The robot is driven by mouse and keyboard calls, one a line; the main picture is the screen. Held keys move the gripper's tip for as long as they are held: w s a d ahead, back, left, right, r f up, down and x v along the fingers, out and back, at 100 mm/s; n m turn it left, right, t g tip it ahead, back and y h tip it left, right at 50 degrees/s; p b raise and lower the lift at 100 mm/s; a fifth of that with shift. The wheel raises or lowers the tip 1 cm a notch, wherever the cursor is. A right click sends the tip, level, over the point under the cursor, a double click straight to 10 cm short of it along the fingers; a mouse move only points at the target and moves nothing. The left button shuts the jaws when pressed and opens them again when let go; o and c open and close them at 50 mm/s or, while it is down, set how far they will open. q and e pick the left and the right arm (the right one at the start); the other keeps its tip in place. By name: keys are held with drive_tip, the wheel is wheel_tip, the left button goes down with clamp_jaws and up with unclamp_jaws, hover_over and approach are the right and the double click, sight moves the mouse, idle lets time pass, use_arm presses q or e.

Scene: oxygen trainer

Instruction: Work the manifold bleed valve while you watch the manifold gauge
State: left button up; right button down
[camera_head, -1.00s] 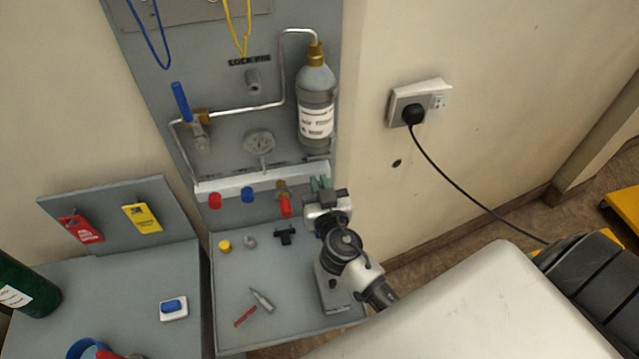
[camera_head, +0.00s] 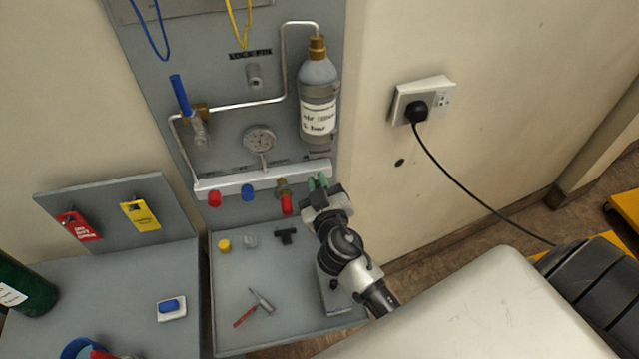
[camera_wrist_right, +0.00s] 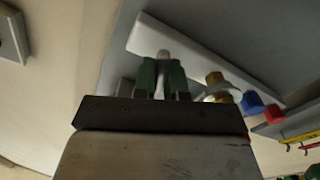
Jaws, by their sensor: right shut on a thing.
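The manifold (camera_head: 225,184) is a pale bar low on the grey wall panel. The manifold gauge (camera_head: 260,140) is a small round dial on a stem above it; its needle is too small to read. My right gripper (camera_head: 317,182), with green fingers, is at the manifold's right end. In the right wrist view its fingers (camera_wrist_right: 162,65) are shut on a small pale piece, which I take as the manifold bleed valve (camera_wrist_right: 163,54); the fingers hide most of it. My left gripper is not in view.
Red (camera_head: 214,199) and blue (camera_head: 248,192) knobs and a brass fitting with a red handle (camera_head: 286,204) sit along the manifold, left of my gripper. A bottle (camera_head: 318,100) hangs above. The shelf below (camera_head: 285,330) holds small loose parts.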

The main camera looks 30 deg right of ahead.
drive_tip(key=c, duration=1.2)
unclamp_jaws()
drive_tip(key=b+v, duration=0.4)
drive_tip(key=v, duration=0.6)
drive_tip(key=shift+s, duration=0.4)
